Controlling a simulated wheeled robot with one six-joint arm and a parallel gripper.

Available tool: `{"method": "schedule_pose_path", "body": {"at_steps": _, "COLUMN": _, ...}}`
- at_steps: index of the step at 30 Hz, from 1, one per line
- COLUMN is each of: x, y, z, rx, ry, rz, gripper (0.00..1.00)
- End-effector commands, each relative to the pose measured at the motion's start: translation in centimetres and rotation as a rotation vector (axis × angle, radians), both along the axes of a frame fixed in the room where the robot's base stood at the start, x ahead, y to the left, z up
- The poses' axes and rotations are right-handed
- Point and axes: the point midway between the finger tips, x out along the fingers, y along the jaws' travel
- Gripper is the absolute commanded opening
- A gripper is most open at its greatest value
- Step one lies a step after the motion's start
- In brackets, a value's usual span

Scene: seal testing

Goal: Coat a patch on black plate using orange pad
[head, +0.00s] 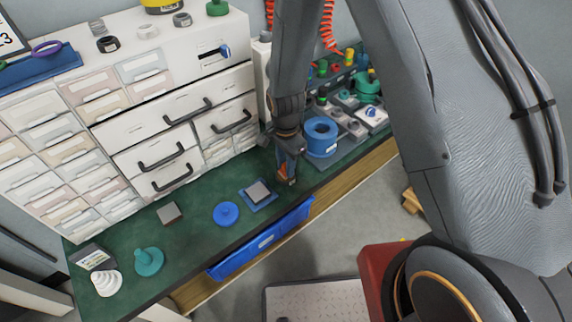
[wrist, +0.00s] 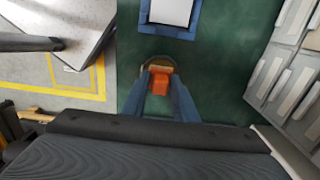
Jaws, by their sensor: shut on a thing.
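My gripper (wrist: 160,78) is shut on the orange pad (wrist: 161,86), which shows between the fingers in the wrist view with a tan and dark edge at its front. In the head view my gripper (head: 287,172) points down near the bench's front edge, just right of a pale grey square in a blue frame (head: 271,202). That frame also shows at the top of the wrist view (wrist: 168,33), ahead of and apart from the pad. A dark grey-brown block (head: 170,213) lies further left; I cannot tell whether it is the black plate.
The green bench top (head: 200,245) also holds a blue disc (head: 226,214), a teal knobbed piece (head: 149,261) and a white stepped cone (head: 106,283). White drawers (head: 150,150) line the back. A blue tray (head: 262,240) hangs at the front edge. A blue spool (head: 321,135) stands right of my gripper.

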Motion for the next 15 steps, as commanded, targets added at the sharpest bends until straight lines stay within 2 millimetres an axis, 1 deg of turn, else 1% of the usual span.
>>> {"method": "schedule_pose_path", "body": {"at_steps": 1, "x": 0.0, "y": 0.0, "z": 0.6, "rx": 0.000, "ry": -0.002, "rz": 0.000, "gripper": 0.08}}
{"method": "schedule_pose_path", "body": {"at_steps": 3, "x": 0.0, "y": 0.0, "z": 1.2, "rx": 0.000, "ry": -0.002, "rz": 0.000, "gripper": 0.08}}
{"method": "schedule_pose_path", "body": {"at_steps": 15, "x": 0.1, "y": 0.0, "z": 4.1, "rx": 0.001, "ry": -0.003, "rz": 0.000, "gripper": 0.08}}
